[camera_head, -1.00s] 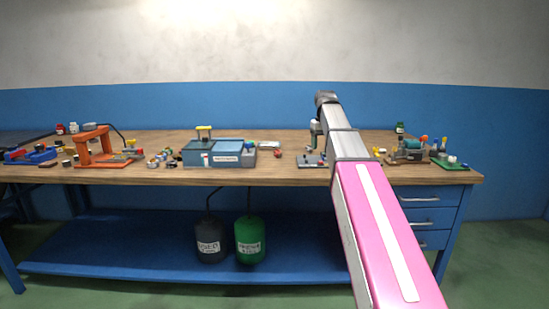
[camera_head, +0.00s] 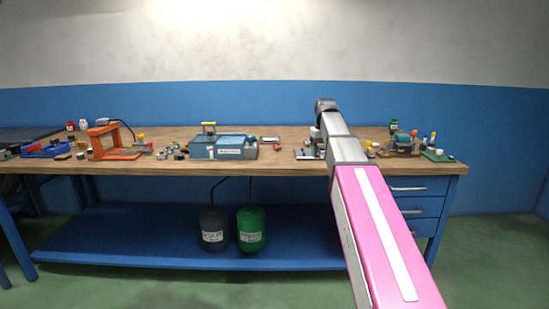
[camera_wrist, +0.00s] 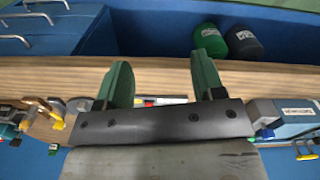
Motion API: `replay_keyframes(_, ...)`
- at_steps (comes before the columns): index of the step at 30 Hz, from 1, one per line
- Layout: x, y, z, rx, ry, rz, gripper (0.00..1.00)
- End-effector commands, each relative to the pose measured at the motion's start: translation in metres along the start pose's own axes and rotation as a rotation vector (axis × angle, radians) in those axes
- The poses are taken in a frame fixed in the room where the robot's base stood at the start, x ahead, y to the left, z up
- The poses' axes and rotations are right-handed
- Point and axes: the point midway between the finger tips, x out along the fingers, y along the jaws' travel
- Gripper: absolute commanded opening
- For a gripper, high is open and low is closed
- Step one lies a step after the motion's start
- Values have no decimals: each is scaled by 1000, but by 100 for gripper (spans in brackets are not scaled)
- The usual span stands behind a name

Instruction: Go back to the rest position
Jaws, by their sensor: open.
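My gripper shows in the wrist view (camera_wrist: 160,82) with two green fingers spread wide apart and nothing between them. It hangs over the wooden workbench (camera_head: 270,166) near its edge; the edge runs behind the fingers in the wrist view. In the head view my arm reaches forward over the right half of the bench, and its fingers are hidden behind the arm's end.
On the bench stand an orange frame (camera_head: 103,141), a blue-grey box (camera_head: 219,147) with a yellow handle, and several small parts. Black (camera_head: 213,232) and green (camera_head: 251,230) cylinders stand on the lower shelf. Drawers (camera_head: 412,207) are at the right. The floor in front is clear.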

Motion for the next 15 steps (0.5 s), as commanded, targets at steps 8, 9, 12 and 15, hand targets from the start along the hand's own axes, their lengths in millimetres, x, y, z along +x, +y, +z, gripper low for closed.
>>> replay_keyframes(8, 48, -3, 14, 20, -2, 0, 62)
replay_keyframes(9, 57, -4, 16, 24, -2, 0, 62)
replay_keyframes(12, 82, -6, 25, 35, -2, 0, 62)
replay_keyframes(15, 116, -9, 38, 51, -3, 0, 62)
